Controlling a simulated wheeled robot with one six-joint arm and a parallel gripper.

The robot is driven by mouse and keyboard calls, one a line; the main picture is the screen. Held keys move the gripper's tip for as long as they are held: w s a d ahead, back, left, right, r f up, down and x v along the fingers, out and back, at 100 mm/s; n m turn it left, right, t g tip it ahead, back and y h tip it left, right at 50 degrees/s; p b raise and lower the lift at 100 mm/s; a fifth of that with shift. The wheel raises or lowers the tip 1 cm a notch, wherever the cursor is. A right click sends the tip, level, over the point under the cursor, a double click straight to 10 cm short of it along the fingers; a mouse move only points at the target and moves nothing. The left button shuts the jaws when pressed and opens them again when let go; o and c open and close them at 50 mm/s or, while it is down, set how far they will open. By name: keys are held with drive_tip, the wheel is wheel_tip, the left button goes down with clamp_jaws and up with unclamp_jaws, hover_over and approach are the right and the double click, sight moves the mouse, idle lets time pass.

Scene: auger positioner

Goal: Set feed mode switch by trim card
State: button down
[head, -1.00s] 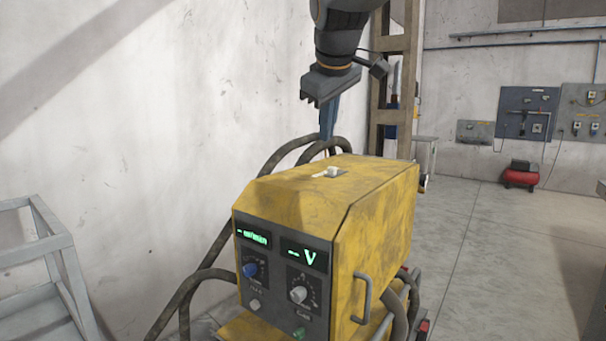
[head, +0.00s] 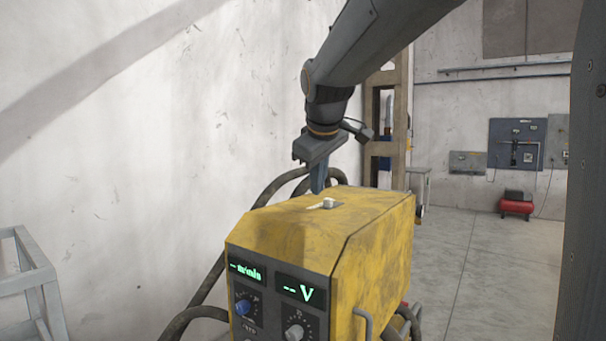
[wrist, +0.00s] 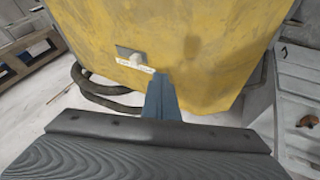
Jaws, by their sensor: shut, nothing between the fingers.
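A small pale switch lever (head: 328,202) on a grey plate stands on top of the yellow welding feeder box (head: 290,230). In the wrist view the switch (wrist: 137,58) shows left of my fingers, with a small pale card or label (wrist: 135,66) along its plate; its writing is too small to read. My gripper (head: 317,190) is shut and empty, pointing down just left of and behind the switch, close above the box top. I cannot tell whether the fingertips (wrist: 160,76) touch the box or the card.
The box front carries two green displays (head: 300,290), a blue knob (head: 243,306) and a white knob (head: 294,333). Thick hoses (head: 208,285) loop beside and behind the box. A grey metal frame (head: 28,285) stands at the left.

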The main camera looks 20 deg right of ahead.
sight(328, 203)
drive_tip(key=p+x, duration=0.1)
drive_tip(key=x, duration=0.4)
drive_tip(key=shift+w+f, duration=0.1)
drive_tip(key=shift+f, duration=0.05)
drive_tip(key=w+d+p, duration=0.2)
drive_tip(key=shift+d+f, duration=0.1)
drive_tip(key=shift+d, duration=0.25)
drive_tip(key=shift+w+d+f, duration=0.1)
drive_tip(key=shift+w+d, duration=0.2)
drive_tip(key=shift+d, duration=0.1)
